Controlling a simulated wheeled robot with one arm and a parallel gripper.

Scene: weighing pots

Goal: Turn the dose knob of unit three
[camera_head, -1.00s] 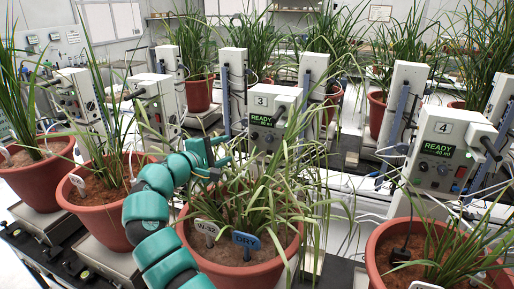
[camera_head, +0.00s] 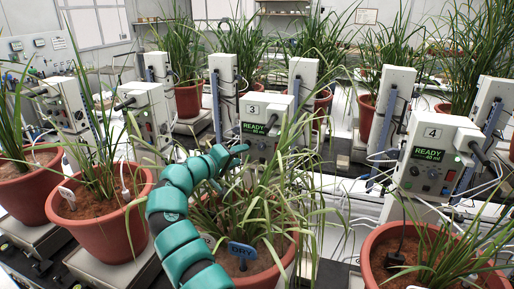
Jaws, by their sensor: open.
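Unit three (camera_head: 262,108) is a white box marked 3, with a green display (camera_head: 260,128) reading READY and a smaller line that seems to say 40 ml. Small dark controls sit below the display; which is the dose knob I cannot tell, as leaves and my gripper partly cover them. My gripper (camera_head: 240,156), at the end of the teal arm, is open. Its tip is at the left lower part of the unit's face in the picture. Whether it touches or surrounds a knob I cannot tell.
A potted plant (camera_head: 279,266) with a blue DRY tag (camera_head: 243,250) stands below unit three, its long leaves crossing the panel. Unit four (camera_head: 433,153) and another pot (camera_head: 372,262) stand at right. A further pot (camera_head: 110,235) stands left of my arm.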

